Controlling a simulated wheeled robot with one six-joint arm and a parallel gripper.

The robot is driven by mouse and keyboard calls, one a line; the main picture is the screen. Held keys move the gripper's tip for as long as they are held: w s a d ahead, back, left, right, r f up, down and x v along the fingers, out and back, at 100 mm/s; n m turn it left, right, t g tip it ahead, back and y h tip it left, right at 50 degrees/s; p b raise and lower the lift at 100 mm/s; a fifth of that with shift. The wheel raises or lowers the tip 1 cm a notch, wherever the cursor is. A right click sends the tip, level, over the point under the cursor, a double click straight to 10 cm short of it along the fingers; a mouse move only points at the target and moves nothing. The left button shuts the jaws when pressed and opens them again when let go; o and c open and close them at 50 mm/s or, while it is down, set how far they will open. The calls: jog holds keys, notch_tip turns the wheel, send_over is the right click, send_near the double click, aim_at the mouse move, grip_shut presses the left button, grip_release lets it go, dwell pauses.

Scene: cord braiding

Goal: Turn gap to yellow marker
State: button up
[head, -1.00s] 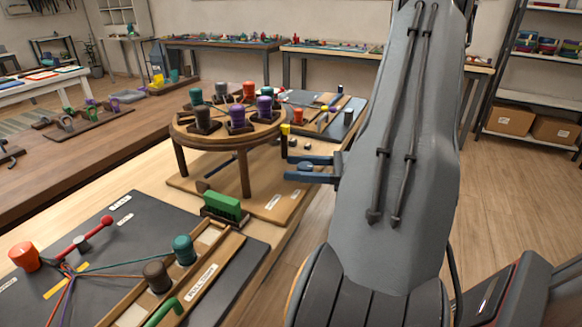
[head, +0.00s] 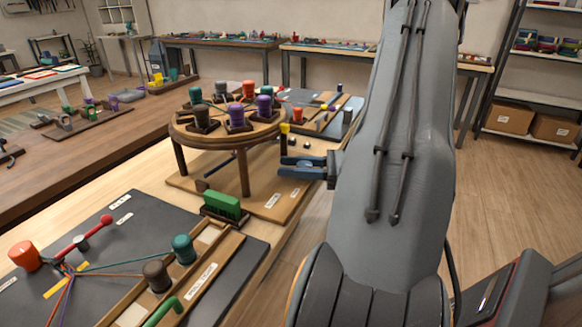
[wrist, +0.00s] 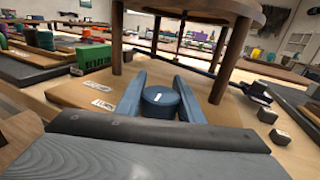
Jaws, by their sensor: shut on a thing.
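The round wooden stand top (head: 215,142) carries several bobbins in dark holders, including two purple bobbins (head: 237,117) on its right half and a red bobbin (head: 249,90) at the back. The yellow marker (head: 284,128) tops a dark post just off the stand's right edge. I cannot tell clearly which space between bobbins is the gap. My gripper (head: 290,167) is low to the right of the stand, below the yellow marker. In the wrist view, my gripper's two blue fingers (wrist: 160,95) are shut on a round blue knob (wrist: 161,102) with a white mark.
The stand's wooden legs (head: 243,172) rise close to the left of my gripper from a light base board (head: 225,203). A green comb-like block (head: 222,205) stands in front. A dark mat (head: 110,235) with cords lies at the front left. Small dark blocks (wrist: 267,115) sit to the right.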

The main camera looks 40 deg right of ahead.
dwell(0.9)
jog(key=o, duration=1)
jog(key=shift+o, duration=0.2)
jog(key=v, duration=0.7)
jog(key=shift+s+d+b, duration=0.25)
jog(key=shift+s+b, duration=0.05)
jog(key=shift+b, duration=0.1)
